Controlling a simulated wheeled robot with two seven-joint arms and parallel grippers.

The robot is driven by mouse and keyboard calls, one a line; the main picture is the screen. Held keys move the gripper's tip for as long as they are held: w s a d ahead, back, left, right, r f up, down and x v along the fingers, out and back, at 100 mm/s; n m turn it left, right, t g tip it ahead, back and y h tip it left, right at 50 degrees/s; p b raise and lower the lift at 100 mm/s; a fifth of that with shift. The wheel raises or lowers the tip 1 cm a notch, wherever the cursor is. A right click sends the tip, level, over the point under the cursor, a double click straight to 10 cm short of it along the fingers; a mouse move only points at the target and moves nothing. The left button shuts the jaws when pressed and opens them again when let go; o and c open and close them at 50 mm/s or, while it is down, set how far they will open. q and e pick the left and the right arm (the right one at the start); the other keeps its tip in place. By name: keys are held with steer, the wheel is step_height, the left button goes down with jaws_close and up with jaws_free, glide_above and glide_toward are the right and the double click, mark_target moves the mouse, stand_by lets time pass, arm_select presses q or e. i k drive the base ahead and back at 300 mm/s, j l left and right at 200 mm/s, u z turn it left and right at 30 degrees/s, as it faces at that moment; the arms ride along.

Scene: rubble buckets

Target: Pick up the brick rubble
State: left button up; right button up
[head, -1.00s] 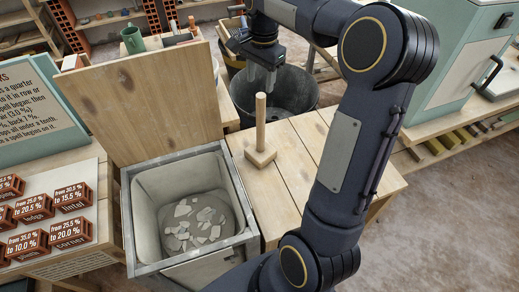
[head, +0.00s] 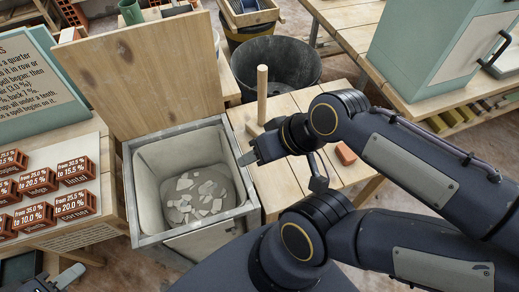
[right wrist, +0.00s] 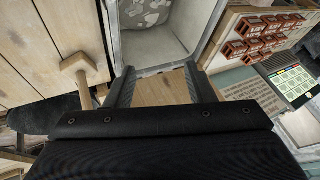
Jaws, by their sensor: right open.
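A reddish brick piece (head: 345,154), likely the brick rubble, lies on the wooden bench (head: 290,185) behind my right arm; part of it is hidden. My right gripper (head: 249,157) is over the bench's left edge, beside the grey bin (head: 187,192), left of the brick piece and apart from it. In the right wrist view the right gripper (right wrist: 162,85) is open and empty, with bare wood between its fingers. The brick piece does not show there. My left gripper (head: 64,279) shows only in part at the bottom left; its jaws are unclear.
The grey bin holds pale grey shards, its wooden lid (head: 150,75) raised. A wooden tamper (head: 262,95) stands on the bench near my right wrist. A dark bucket (head: 275,62) stands behind. Labelled brick blocks (head: 38,180) are at left; a green cabinet (head: 425,45) at right.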

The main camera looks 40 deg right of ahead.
mark_target(347, 157)
steer(key=z, duration=0.4)
steer(key=k+z, duration=0.1)
steer(key=z, duration=0.35)
steer(key=l+z, duration=0.1)
steer(key=z, duration=0.3)
steer(key=l+z, duration=0.1)
steer(key=z, duration=0.3)
steer(key=k+l+z, duration=0.1)
steer(key=z, duration=0.35)
steer(key=u, duration=0.4)
steer(key=l+u, duration=0.15)
steer(key=u, duration=0.3)
steer(key=i+l+u, duration=0.1)
steer(key=u, duration=0.3)
steer(key=l+u, duration=0.1)
steer(key=u, duration=0.3)
steer(key=l+u, duration=0.3)
steer(key=l, duration=0.2)
steer(key=k+l+u, duration=0.1)
steer(key=l+u, duration=0.25)
steer(key=k+l+u, duration=0.15)
steer(key=l+u, duration=0.15)
steer(key=l, duration=0.25)
steer(key=k+l, duration=0.1)
steer(key=l, duration=0.2)
steer(key=k+l, duration=0.1)
steer(key=l, duration=0.2)
steer(key=k+l, duration=0.1)
steer(key=l, duration=0.2)
